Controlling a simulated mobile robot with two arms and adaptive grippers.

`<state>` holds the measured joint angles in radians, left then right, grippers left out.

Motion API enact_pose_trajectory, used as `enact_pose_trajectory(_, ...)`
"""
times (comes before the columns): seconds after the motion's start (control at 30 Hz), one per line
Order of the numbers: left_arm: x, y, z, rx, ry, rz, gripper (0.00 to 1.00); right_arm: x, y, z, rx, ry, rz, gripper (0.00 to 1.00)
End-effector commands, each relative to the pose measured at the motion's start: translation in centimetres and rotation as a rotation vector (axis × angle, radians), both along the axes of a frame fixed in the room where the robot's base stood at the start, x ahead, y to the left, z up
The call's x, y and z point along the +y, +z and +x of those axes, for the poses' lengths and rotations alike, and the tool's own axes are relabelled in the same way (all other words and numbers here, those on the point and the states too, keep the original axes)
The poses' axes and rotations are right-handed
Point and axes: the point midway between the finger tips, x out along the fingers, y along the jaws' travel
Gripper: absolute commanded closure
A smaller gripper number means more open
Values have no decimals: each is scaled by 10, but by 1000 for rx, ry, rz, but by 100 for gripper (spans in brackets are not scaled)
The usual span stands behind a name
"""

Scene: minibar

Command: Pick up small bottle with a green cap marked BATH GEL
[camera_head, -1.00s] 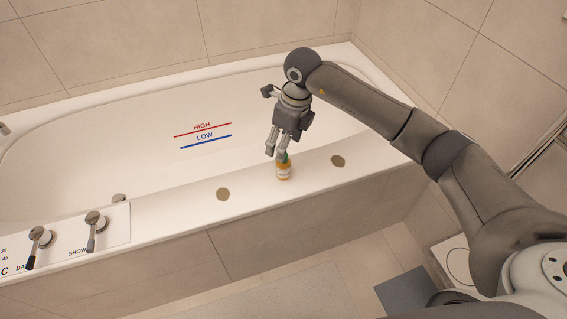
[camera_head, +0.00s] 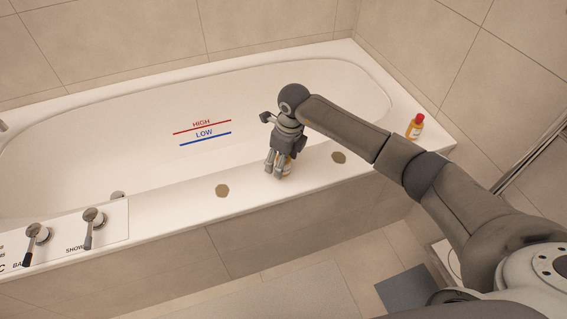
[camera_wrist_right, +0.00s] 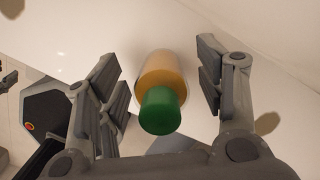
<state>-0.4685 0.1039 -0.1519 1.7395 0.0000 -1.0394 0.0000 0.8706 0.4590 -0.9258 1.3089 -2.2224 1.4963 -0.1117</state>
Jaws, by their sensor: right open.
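The small bottle with a green cap (camera_wrist_right: 160,108) stands on the bathtub's front ledge; its orange body (camera_wrist_right: 165,68) shows between my fingers in the right wrist view. Its marking cannot be read. In the head view the bottle (camera_head: 289,167) is mostly hidden behind my right gripper (camera_head: 276,171). My right gripper (camera_wrist_right: 160,85) is open, with one finger on each side of the bottle. A gap shows on both sides, so the fingers look apart from it. My left gripper is not in view.
A bottle with a red cap (camera_head: 415,126) stands on the tub's right corner. Two brownish round spots (camera_head: 222,190) (camera_head: 338,157) mark the ledge. Tap levers (camera_head: 93,222) stand at the left. The ledge around the bottle is otherwise clear.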

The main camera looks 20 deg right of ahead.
Motion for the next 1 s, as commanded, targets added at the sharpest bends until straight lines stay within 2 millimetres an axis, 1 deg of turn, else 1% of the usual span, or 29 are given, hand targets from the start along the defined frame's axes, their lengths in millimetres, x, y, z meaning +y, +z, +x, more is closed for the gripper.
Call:
enact_pose_trajectory(0.13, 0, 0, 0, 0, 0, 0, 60, 0, 1, 0, 0, 0, 0, 38)
enact_pose_trajectory(0.5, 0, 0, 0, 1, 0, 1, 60, 0, 1, 0, 0, 0, 0, 86)
enact_pose_trajectory(0.8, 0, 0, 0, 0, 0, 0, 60, 0, 3, 1, -1, 0, 0, 87)
enact_pose_trajectory(0.87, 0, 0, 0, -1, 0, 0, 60, 0, 6, 1, -2, 0, 1, 87)
enact_pose_trajectory(1.0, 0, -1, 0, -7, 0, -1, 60, -1, 20, 1, -3, 0, -1, 87)
